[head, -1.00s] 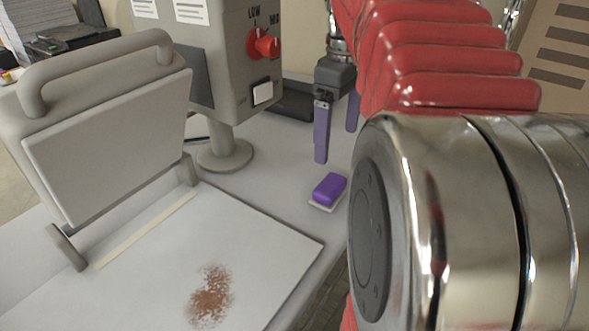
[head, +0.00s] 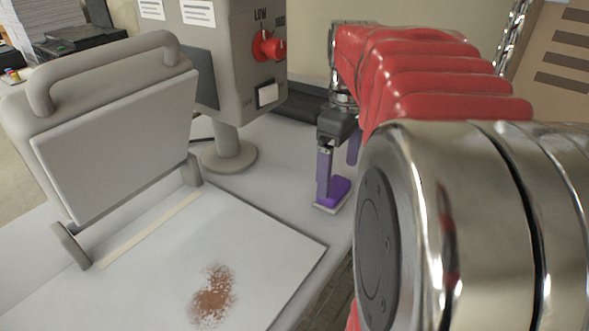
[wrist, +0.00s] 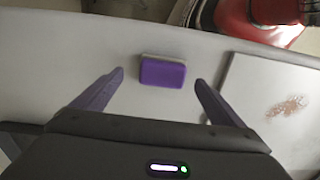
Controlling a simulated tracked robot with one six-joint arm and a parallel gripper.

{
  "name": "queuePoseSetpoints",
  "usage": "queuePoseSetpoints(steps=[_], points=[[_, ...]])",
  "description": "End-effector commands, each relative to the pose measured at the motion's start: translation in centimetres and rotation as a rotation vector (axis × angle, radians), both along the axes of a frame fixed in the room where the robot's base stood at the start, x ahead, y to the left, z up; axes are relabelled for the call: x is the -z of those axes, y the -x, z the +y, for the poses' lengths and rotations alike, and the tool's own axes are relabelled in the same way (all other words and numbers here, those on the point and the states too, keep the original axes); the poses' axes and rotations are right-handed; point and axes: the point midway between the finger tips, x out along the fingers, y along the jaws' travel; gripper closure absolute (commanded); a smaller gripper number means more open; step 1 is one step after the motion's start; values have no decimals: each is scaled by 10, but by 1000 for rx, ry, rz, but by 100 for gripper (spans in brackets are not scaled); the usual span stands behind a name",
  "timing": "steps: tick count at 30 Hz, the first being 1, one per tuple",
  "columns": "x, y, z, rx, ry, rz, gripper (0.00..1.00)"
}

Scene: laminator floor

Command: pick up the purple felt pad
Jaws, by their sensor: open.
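The purple felt pad (head: 337,191) lies on the grey table, on a thin pale base, near the table's edge in the head view. It also shows in the wrist view (wrist: 162,73), ahead of the fingertips and between their lines. My gripper (head: 339,172) points down above and around the pad's far side in the head view, and one finger overlaps part of the pad. Whether a finger touches the pad cannot be told.
A hinged grey press lid (head: 118,135) stands open at left over a white plate (head: 150,270) with a brown stain (head: 213,296). A grey control box (head: 235,60) with a red knob stands on a post behind. Bare table surrounds the pad.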

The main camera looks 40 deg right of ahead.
Motion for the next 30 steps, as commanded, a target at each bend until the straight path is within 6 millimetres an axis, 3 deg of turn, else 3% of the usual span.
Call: queuePoseSetpoints(steps=[13, 30], points=[[48, 0, 6, 1, -1, 1, 8], [50, 1, 5, 2, 0, 0, 8]])
